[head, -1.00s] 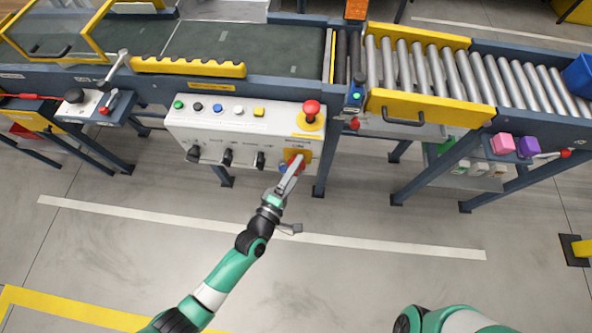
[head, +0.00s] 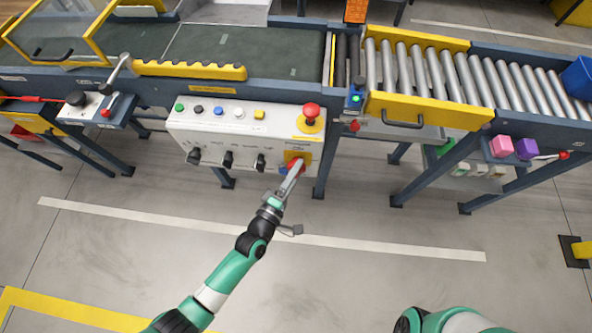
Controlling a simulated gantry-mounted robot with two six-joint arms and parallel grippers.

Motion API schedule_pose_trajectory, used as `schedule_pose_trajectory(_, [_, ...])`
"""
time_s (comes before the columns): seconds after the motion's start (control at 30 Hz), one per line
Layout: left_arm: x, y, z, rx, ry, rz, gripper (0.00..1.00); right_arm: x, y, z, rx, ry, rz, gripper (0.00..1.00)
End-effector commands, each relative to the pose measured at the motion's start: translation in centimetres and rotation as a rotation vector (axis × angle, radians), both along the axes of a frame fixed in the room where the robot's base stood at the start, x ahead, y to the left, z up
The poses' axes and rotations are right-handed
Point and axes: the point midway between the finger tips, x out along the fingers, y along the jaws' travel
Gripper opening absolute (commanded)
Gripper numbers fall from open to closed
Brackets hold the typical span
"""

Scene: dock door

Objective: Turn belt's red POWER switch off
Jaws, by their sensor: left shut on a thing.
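The red POWER switch (head: 297,164) sits on a yellow plate (head: 304,155) at the lower right of the white control panel (head: 215,125). My left gripper (head: 294,172) reaches up to it from below and is shut on the switch. The fingers hide much of the switch, so its exact position is hard to read. My right gripper is out of view; only part of my right arm shows at the bottom right.
A red mushroom button (head: 312,111) stands above the switch. Several black knobs (head: 228,159) and small coloured buttons line the panel. The belt (head: 240,45) and rollers (head: 440,70) run behind. The floor in front is clear.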

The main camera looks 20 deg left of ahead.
Motion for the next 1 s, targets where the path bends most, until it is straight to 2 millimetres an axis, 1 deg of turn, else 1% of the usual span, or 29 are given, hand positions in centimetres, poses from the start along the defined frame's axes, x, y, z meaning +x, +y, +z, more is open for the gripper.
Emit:
schedule_pose_trajectory(0.03, [0.0,0.0,0.3,0.012,0.005,0.000,0.09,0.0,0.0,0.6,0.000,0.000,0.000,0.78])
schedule_pose_trajectory(0.17, [0.0,0.0,0.5,0.067,0.024,0.001,0.09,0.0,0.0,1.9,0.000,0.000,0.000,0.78])
schedule_pose_trajectory(0.27, [0.0,0.0,0.7,0.127,0.045,0.000,0.09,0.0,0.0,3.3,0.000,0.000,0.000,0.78])
schedule_pose_trajectory(0.5, [0.0,0.0,1.0,0.322,0.112,-0.001,0.09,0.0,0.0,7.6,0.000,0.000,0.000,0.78])
schedule_pose_trajectory(0.7, [0.0,-0.1,0.8,0.501,0.171,-0.002,0.09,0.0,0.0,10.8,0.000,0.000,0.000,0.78])
schedule_pose_trajectory(0.8, [0.0,-0.1,0.7,0.592,0.201,-0.002,0.09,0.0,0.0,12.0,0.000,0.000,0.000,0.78])
schedule_pose_trajectory(1.0, [0.1,-0.1,0.5,0.770,0.259,-0.002,0.09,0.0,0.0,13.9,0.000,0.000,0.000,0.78])
